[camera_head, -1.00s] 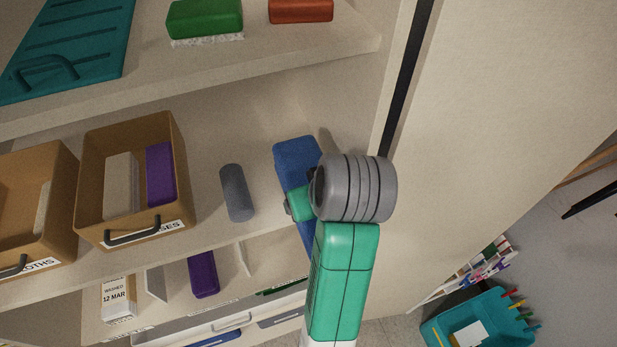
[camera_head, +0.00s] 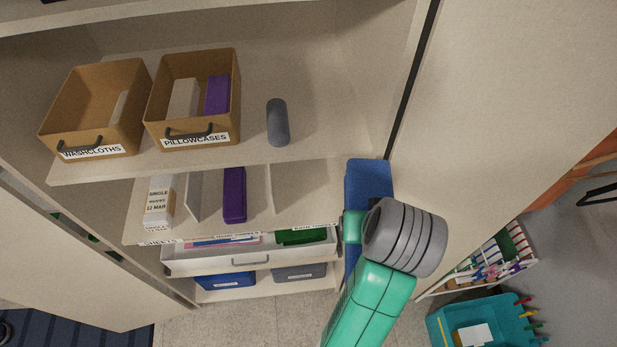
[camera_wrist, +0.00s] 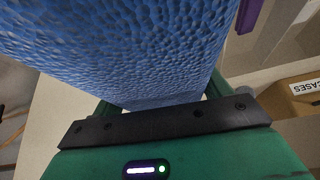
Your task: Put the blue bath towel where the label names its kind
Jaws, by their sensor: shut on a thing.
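The blue bath towel (camera_head: 368,180) is a folded upright block at the right end of the shelves, in front of the lower shelf. My gripper (camera_head: 353,226) is shut on it; my wrist hides part of the jaws and the towel. In the wrist view the textured towel (camera_wrist: 130,45) fills the top, above my gripper (camera_wrist: 150,105). The lower shelf (camera_head: 300,200) has small edge labels: one at left reads SHEETS (camera_head: 160,241), a middle one appears to read HAND TOWELS (camera_head: 238,237), and the right one appears to read BATH TOWELS (camera_head: 315,227).
A purple folded item (camera_head: 234,195) and a white box (camera_head: 160,202) stand on the lower shelf between thin dividers (camera_head: 270,190); its right section looks empty. Above are WASHCLOTHS (camera_head: 95,152) and PILLOWCASES (camera_head: 195,140) bins and a grey roll (camera_head: 278,122). A drawer (camera_head: 250,258) sits below. The closet side wall (camera_head: 480,110) is close at right.

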